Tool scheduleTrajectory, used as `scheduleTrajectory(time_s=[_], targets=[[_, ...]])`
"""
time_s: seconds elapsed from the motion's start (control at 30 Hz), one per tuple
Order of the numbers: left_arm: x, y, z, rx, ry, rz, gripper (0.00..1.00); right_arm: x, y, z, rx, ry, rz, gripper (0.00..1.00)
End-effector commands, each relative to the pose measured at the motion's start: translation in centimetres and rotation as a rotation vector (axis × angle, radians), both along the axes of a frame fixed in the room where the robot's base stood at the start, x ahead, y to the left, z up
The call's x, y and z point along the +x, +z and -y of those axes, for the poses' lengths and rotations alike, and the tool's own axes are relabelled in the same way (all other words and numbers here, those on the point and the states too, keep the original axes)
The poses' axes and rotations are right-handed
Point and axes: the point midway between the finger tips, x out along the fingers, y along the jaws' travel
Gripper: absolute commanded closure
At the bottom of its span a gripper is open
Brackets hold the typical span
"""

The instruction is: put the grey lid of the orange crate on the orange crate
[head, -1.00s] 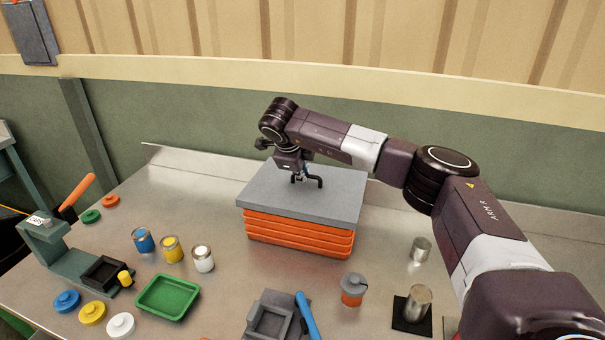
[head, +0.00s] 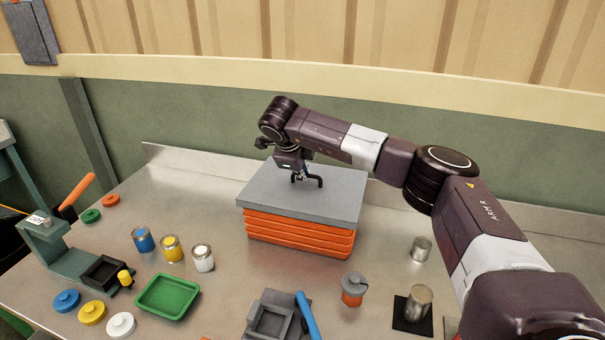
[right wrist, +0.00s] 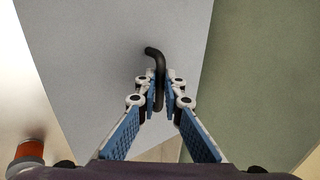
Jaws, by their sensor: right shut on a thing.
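The orange crate (head: 298,236) stands at the back middle of the bench. Its grey lid (head: 335,197) lies flat on top, covering the crate's opening; no gap shows from here. A black handle (head: 317,182) stands up from the lid. My right gripper (head: 299,178) is over the lid, shut on the handle. In the right wrist view the blue-padded fingers (right wrist: 159,97) pinch the black handle (right wrist: 153,56) above the grey lid (right wrist: 105,75). My left gripper is not in view.
Blue, yellow and white paint cans (head: 172,249) stand left of the crate. A green tray (head: 168,297), a grey fixture with a blue handle (head: 270,319), an orange cup with a grey top (head: 353,290) and metal cylinders (head: 420,250) stand in front.

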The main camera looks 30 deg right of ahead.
Motion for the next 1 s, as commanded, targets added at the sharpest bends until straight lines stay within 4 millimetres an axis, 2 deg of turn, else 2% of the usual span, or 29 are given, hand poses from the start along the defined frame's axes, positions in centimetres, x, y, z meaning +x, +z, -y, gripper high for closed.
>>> scheduleTrajectory(time_s=[1.0], targets=[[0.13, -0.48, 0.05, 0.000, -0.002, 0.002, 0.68, 0.03, -0.64, 0.02, 0.000, 0.000, 0.002, 1.00]])
